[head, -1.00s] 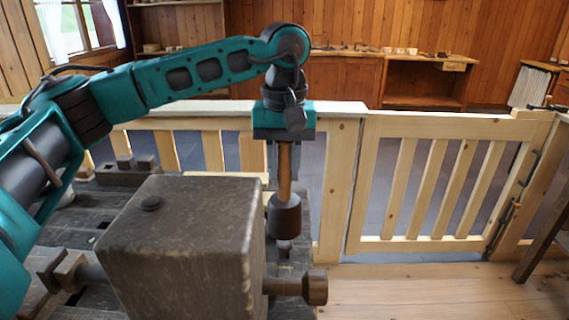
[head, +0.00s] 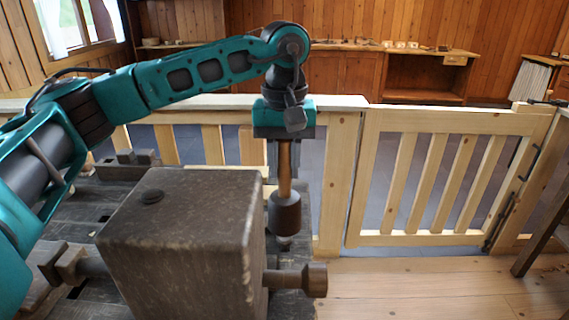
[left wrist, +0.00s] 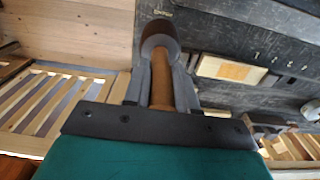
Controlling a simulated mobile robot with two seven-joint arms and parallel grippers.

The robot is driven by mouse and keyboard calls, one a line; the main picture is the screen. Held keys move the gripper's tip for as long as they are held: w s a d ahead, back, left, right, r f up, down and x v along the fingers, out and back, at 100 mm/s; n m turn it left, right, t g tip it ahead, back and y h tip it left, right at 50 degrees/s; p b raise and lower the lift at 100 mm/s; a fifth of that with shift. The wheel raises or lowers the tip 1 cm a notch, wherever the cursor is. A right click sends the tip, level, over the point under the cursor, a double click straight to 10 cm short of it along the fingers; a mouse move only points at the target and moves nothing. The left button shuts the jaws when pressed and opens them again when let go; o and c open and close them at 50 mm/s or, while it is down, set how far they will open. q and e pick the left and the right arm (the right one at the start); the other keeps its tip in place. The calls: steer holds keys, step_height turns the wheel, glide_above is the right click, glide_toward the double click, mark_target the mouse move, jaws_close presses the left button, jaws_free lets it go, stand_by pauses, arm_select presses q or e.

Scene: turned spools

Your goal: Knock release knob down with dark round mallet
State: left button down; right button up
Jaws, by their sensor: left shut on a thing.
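The mallet has a brown wooden handle and a dark round head (head: 285,212). My left gripper (head: 284,165) is shut on the handle, and the mallet hangs upright with its head down, right of the big dark block (head: 185,240). In the left wrist view the mallet head (left wrist: 158,38) shows beyond the fingers. A small dark knob (head: 284,243) shows just under the head in the head view, partly hidden by it. It looks like the release knob. I cannot tell whether head and knob touch. My right gripper is not in view.
A dark shaft with a thick end (head: 315,280) sticks out from the block's right side, below the mallet. The block stands on a dark plank bench (head: 85,210). A pale wooden fence with a gate (head: 450,120) runs behind.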

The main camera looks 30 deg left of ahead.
arm_select(q)
steer(key=shift+r, duration=0.2)
step_height(320, 180, up, 6)
steer(key=p, duration=0.4)
steer(key=shift+p, duration=0.35)
